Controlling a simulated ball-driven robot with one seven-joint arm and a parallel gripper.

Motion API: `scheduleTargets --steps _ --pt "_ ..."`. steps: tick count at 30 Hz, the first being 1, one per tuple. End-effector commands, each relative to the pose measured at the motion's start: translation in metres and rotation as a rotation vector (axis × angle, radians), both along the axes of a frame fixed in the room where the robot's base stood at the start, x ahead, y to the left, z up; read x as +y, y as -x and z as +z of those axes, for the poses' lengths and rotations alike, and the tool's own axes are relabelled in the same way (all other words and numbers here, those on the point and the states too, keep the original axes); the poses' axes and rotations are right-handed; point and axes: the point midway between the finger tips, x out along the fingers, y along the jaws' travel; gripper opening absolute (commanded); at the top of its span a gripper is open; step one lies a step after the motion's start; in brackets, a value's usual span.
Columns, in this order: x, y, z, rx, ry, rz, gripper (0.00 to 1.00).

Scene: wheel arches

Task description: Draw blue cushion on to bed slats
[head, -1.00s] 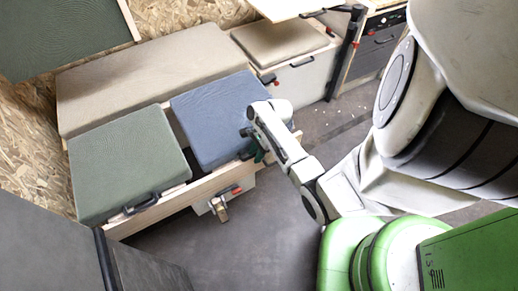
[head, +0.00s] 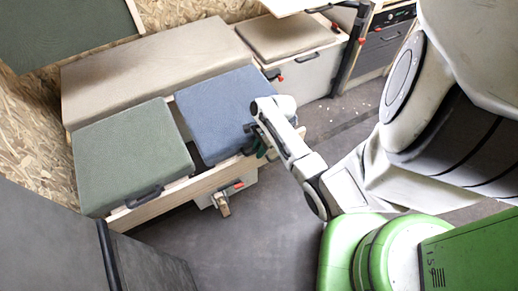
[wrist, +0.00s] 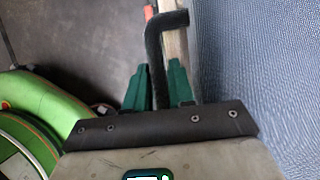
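The blue cushion (head: 218,112) lies flat on the bench bed frame, between the green cushion and my gripper in the head view. Its woven blue surface fills the right side of the wrist view (wrist: 262,70). My gripper (head: 258,147) is at the cushion's front right edge. In the wrist view, its two green fingers (wrist: 160,85) lie close on either side of a black handle (wrist: 154,45), which bends right toward the cushion. The fingers look shut on it. The wooden front rail of the bed slats (head: 195,188) runs below the cushions; the slats are mostly hidden.
The green cushion (head: 130,155) with its black handle lies left of the blue one. A long beige cushion (head: 150,70) lies behind, and a smaller beige one (head: 285,38) sits on a cabinet. A dark cabinet (head: 60,235) stands front left. Grey floor (head: 250,235) is clear before the bed.

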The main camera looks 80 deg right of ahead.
Motion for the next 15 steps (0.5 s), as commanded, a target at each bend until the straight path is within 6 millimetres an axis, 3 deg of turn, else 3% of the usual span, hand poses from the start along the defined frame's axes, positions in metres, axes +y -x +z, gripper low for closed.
scheduleTargets --steps 8,15 --pt "-0.0001 0.0000 0.0001 0.000 0.000 0.000 0.51" --pt "-0.0003 0.0000 0.0008 -0.001 0.001 0.000 0.51"
